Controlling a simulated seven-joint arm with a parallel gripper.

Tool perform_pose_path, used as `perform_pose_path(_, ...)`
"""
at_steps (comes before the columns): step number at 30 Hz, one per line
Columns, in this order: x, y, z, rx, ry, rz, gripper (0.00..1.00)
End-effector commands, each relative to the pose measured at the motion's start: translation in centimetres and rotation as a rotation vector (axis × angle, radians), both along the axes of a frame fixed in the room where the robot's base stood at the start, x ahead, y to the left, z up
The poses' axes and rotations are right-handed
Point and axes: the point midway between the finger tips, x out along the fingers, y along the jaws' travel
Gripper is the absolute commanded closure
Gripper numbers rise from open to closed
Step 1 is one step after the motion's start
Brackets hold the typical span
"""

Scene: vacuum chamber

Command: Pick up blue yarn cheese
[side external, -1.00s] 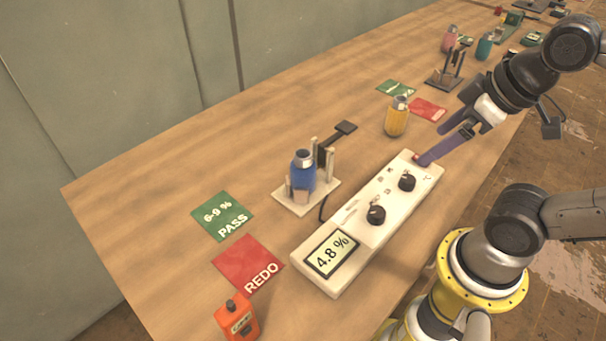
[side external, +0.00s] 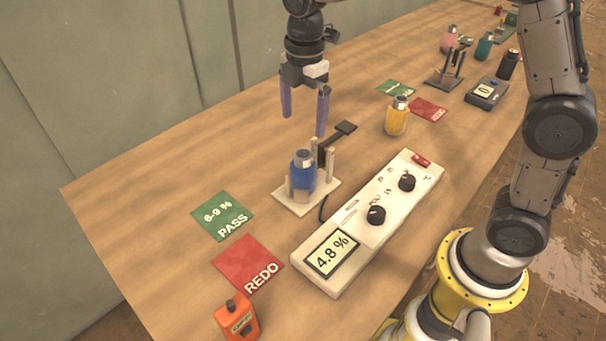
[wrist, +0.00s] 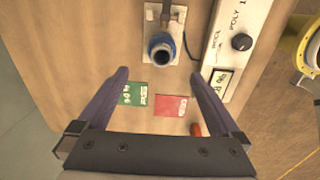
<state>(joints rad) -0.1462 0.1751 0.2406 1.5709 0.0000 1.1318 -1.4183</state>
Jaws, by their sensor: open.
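The blue yarn cheese (side external: 302,177) is a blue wound cylinder with a grey tube top. It stands upright on a white holder plate (side external: 318,199) between pale posts. In the wrist view the blue yarn cheese (wrist: 161,48) shows at the top centre, beyond the fingertips. My gripper (side external: 304,124) has two purple fingers pointing down, spread apart and empty. It hangs above the table, higher than the yarn cheese. In the wrist view my gripper (wrist: 158,78) is open, its fingers framing the green and red cards.
A white meter box (side external: 368,222) reading 4.8 % lies right of the holder. A green PASS card (side external: 222,215), a red REDO card (side external: 247,264) and an orange device (side external: 237,318) are in front. A yellow yarn cheese (side external: 396,120) stands behind. Clear wood lies left.

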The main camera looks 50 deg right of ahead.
Motion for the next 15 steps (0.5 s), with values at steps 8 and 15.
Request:
perform_pose_path(8, -0.2, 0.3, -3.7, -0.004, 0.029, 0.006, 0.00)
perform_pose_path(15, -0.2, 0.3, -8.0, -0.004, 0.027, 0.005, 0.00)
